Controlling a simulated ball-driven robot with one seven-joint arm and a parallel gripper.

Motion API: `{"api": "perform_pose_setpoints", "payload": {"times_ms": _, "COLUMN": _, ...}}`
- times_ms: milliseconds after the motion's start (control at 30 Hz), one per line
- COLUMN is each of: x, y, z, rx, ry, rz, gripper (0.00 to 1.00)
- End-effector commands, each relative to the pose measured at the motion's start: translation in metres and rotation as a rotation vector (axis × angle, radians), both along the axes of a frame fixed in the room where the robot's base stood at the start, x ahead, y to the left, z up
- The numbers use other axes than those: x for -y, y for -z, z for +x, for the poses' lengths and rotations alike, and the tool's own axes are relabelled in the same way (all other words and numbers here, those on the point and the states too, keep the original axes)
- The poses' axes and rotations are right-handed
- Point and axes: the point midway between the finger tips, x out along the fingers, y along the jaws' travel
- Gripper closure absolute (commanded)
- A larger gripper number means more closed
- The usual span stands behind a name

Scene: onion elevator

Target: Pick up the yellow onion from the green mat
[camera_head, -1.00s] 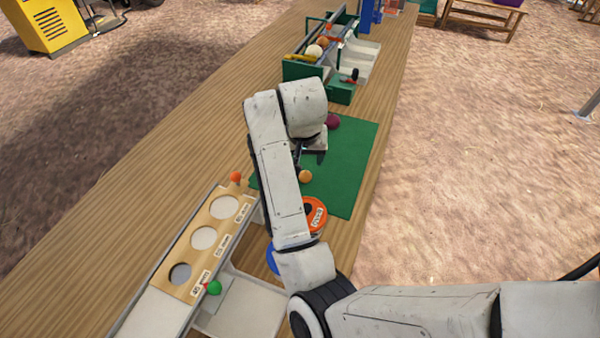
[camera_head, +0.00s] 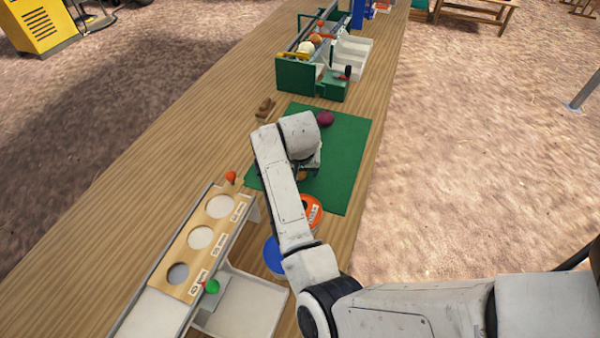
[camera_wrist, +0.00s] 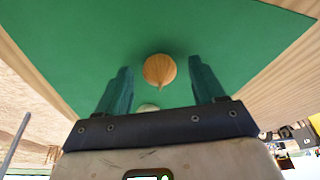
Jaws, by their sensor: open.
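The yellow onion (camera_wrist: 159,70) lies on the green mat (camera_wrist: 60,45) in the wrist view, just beyond and roughly midway between my fingertips. In the head view the onion (camera_head: 302,176) is partly hidden under my gripper (camera_head: 305,170), on the mat (camera_head: 348,150). My gripper (camera_wrist: 160,80) is open, its two teal fingers apart and not touching the onion. A second pale round thing (camera_wrist: 148,107) shows between the fingers near the palm; I cannot tell what it is. A dark red onion (camera_head: 325,118) sits on the mat behind my gripper.
A board with round holes (camera_head: 200,238) stands at the front left, with an orange ball (camera_head: 230,176) and a green ball (camera_head: 212,286). An orange lid-like disc (camera_head: 314,212) lies near the mat. A green sorting device (camera_head: 297,76) stands at the back. A small brown object (camera_head: 265,107) lies left of the mat.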

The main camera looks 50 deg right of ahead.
Motion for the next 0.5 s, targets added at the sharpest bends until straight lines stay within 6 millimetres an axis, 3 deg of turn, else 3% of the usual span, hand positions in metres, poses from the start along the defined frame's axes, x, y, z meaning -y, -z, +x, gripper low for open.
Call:
{"api": "perform_pose_setpoints", "payload": {"times_ms": 133, "x": 0.0000, "y": -0.0002, "z": 0.0000, "rx": 0.000, "ry": 0.001, "rz": 0.000, "gripper": 0.32}}
{"api": "perform_pose_setpoints", "payload": {"times_ms": 500, "x": 0.0000, "y": -0.0004, "z": 0.0000, "rx": 0.000, "ry": 0.000, "rz": 0.000, "gripper": 0.68}}
